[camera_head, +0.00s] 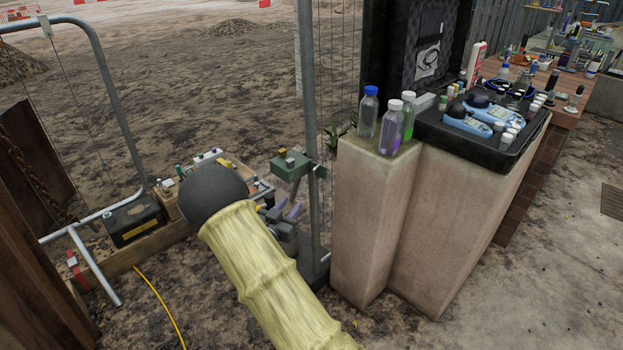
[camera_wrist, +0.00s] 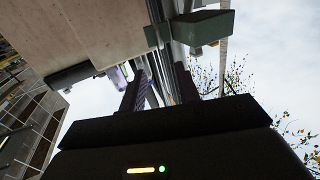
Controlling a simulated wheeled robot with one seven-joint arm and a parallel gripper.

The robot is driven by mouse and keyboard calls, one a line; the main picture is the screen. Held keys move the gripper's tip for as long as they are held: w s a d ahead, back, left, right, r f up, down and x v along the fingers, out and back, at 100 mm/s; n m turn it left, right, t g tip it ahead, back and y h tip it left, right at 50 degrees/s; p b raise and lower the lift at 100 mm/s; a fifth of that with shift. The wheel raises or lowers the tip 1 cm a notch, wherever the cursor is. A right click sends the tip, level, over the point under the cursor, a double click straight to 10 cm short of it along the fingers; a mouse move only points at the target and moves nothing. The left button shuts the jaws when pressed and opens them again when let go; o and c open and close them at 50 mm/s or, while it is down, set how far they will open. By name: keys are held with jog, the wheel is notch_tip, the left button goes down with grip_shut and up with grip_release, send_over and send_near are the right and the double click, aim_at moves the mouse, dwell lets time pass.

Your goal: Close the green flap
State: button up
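The green flap (camera_head: 290,164) appears as a small green box-like piece on a metal post, left of the stone pillars in the head view. A green piece also shows at the top of the wrist view (camera_wrist: 206,27), beyond the fingertips. My gripper (camera_head: 284,209) is just below the green piece in the head view, partly hidden by my yellow-sleeved arm. In the wrist view my gripper's two dark fingers (camera_wrist: 158,78) stand apart, with metal posts seen in the gap. Nothing is clearly held. Whether the fingers touch the post cannot be told.
A tall metal post (camera_head: 309,120) and wire fence stand beside my gripper. A stone pillar (camera_head: 363,220) with bottles (camera_head: 391,127) on top is close on the right. A black case (camera_head: 470,150) with instruments lies further right. A wooden bench (camera_head: 135,255) is on the left.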

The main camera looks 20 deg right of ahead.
aim_at(313, 176)
jog(key=b+x, duration=0.1)
jog(key=x, duration=1.4)
jog(key=shift+w+d, duration=0.1)
jog(key=shift+c, duration=0.4)
grip_shut()
